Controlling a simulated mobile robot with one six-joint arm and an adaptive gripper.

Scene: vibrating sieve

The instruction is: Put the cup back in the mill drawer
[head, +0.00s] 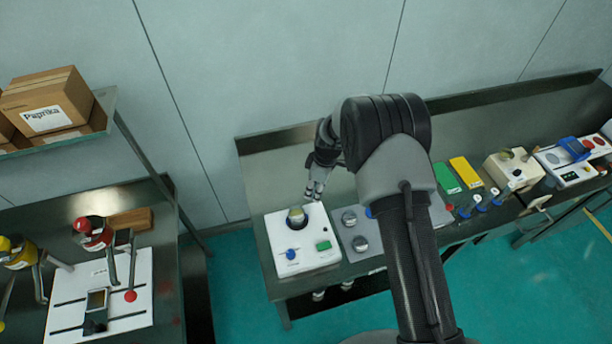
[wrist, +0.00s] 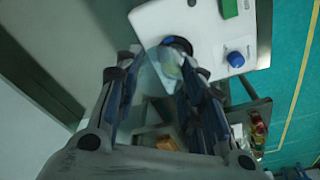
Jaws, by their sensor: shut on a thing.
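My gripper (head: 316,190) is above the back edge of the white machine (head: 308,236) at the left of the bench. In the wrist view, its two fingers (wrist: 155,105) are closed around a pale see-through cup (wrist: 150,78). The cup is blurred, and its contents are hard to tell. The white machine (wrist: 206,22) lies beyond the cup, with a dark round opening partly hidden behind it. In the head view, a yellowish round part (head: 296,212) sits in that opening. I cannot make out the mill drawer.
The white machine has a blue knob (head: 291,254) and a green button (head: 323,245). A grey unit with metal knobs (head: 349,218) stands to its right. Green (head: 446,178) and yellow (head: 466,172) blocks and a beige machine (head: 510,172) are farther right. A left shelf holds cardboard boxes (head: 50,95).

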